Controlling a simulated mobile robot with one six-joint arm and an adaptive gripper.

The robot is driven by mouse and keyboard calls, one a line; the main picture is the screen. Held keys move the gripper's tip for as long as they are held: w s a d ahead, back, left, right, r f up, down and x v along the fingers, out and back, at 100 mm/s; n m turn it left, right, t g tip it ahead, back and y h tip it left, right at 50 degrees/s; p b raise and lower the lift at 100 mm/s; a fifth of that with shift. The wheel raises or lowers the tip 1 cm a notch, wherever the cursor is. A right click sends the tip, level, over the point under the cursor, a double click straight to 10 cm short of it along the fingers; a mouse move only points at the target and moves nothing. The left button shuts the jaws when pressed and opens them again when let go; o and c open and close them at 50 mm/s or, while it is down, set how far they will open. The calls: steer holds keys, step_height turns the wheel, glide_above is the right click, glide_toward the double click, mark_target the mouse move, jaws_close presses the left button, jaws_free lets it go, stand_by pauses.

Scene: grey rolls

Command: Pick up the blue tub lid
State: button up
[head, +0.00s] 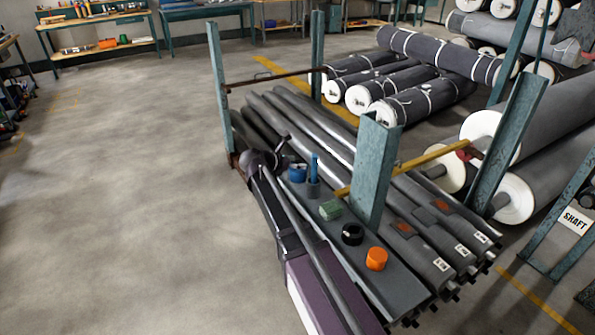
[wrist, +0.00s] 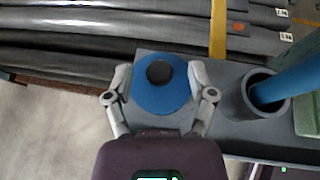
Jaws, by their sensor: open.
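The blue tub lid (wrist: 172,103) is a round blue disc with a dark knob on top, seen from above in the wrist view. It rests at the end of a narrow grey shelf, and in the head view it shows as a small blue shape (head: 297,174). My gripper (wrist: 160,76) is open, with one finger on each side of the lid. I cannot tell whether the fingers touch it. In the head view my gripper (head: 278,158) is at the lid's left, partly hidden by my own arm.
A grey cup (wrist: 244,100) holding a blue rod stands close right of the lid. Further along the shelf are a green block (head: 331,209), a black round item (head: 352,235) and an orange one (head: 376,260).

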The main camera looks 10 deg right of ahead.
steer(key=shift+w+d+f, duration=0.25)
steer(key=shift+d, duration=0.2)
jaws_close()
stand_by(0.3)
